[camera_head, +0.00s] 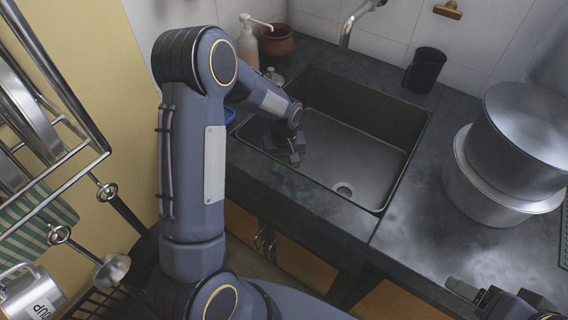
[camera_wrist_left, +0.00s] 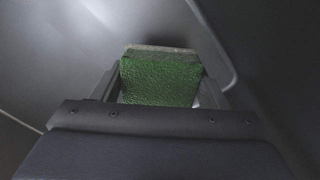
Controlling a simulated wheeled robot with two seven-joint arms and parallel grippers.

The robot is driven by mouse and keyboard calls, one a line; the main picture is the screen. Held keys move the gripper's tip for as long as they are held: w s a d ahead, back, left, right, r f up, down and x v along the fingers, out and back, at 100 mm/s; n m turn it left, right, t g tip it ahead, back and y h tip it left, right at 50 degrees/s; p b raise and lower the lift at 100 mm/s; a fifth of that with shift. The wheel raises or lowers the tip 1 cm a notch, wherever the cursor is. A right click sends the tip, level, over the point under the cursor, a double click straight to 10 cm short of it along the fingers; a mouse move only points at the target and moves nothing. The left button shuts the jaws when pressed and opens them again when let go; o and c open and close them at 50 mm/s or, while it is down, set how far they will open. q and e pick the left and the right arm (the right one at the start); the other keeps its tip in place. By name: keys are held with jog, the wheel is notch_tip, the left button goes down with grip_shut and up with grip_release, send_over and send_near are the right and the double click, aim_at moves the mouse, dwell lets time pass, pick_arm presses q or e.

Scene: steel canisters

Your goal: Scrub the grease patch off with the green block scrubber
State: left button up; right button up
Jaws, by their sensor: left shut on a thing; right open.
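The green block scrubber (camera_wrist_left: 160,82) is between the fingers of my left gripper (camera_wrist_left: 158,88) in the left wrist view. It has a rough green face and a greyish layer along its far edge. In the head view my left gripper (camera_head: 292,157) is inside the sink (camera_head: 372,172), low near its front left side, and mostly hides the scrubber. I cannot tell whether the scrubber touches the sink surface. I cannot clearly make out the grease patch in either view. My right gripper (camera_head: 474,294) is open and empty at the lower right, by the counter's front.
Large steel pots (camera_head: 505,150) stand right of the sink. A dark mug (camera_head: 425,70) stands behind it, near the faucet (camera_head: 347,35). A soap bottle (camera_head: 248,45) and a brown pot (camera_head: 277,42) are at the back left. A metal rack (camera_head: 60,180) is at left.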

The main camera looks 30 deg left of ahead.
pick_arm(q)
jog(key=shift+r+p, duration=0.65)
jog(key=shift+r, duration=0.7)
jog(key=shift+r+p, duration=1.1)
jog(key=shift+r, duration=0.45)
jog(key=shift+f, duration=0.1)
